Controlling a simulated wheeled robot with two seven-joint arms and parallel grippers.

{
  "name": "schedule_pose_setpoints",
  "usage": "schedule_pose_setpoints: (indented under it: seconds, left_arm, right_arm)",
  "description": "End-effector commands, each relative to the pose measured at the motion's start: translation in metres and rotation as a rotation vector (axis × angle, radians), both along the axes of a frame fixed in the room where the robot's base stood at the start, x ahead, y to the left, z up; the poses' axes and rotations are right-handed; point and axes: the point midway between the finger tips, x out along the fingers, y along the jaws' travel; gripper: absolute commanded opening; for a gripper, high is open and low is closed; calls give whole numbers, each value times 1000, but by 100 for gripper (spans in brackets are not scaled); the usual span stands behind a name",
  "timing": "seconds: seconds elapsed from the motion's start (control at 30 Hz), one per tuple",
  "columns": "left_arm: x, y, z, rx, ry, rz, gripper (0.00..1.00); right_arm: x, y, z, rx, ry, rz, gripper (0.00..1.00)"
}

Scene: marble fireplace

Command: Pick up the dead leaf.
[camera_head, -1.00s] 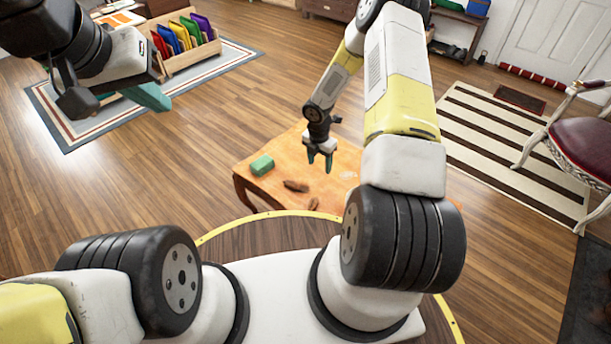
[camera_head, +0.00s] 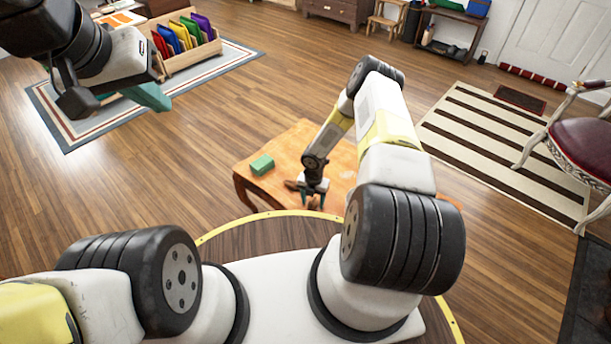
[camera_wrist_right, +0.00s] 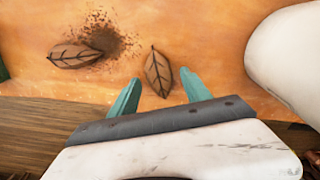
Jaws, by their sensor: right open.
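Two brown dead leaves lie on the orange wooden table (camera_head: 285,140). In the right wrist view, one leaf (camera_wrist_right: 159,72) lies at and between the fingertips of my right gripper (camera_wrist_right: 161,79). The other leaf (camera_wrist_right: 75,56) lies to the left, beside a patch of dark crumbs. In the head view my right gripper (camera_head: 312,203) is low over the table's front part, open, and hides most of the leaf area; a bit of brown leaf (camera_head: 291,185) shows left of it. My left gripper (camera_head: 150,97) is away at the upper left, its jaw opening unclear.
A green block (camera_head: 262,165) sits on the table's left part. In the wrist view, a rounded white thing (camera_wrist_right: 290,55) fills the right; I cannot tell what it is. A striped rug (camera_head: 500,145) and a red chair (camera_head: 585,145) are to the right. The table's back is clear.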

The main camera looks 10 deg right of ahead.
Motion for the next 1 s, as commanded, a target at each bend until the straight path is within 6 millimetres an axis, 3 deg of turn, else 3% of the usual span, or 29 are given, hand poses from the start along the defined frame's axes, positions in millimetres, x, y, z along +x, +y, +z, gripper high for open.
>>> schedule_pose_setpoints:
  seconds: [0.2,0.5,0.8,1.0]
  left_arm:
    - [0,0,0,0,0,0,0]
    - [0,0,0,0,0,0,0]
    - [0,0,0,0,0,0,0]
    - [0,0,0,0,0,0,0]
  right_arm:
    - [0,0,-1,0,0,0,56]
    - [0,0,0,0,0,-1,0]
    - [1,0,2,-1,-1,-1,0]
    - [2,0,31,-1,-3,0,0]
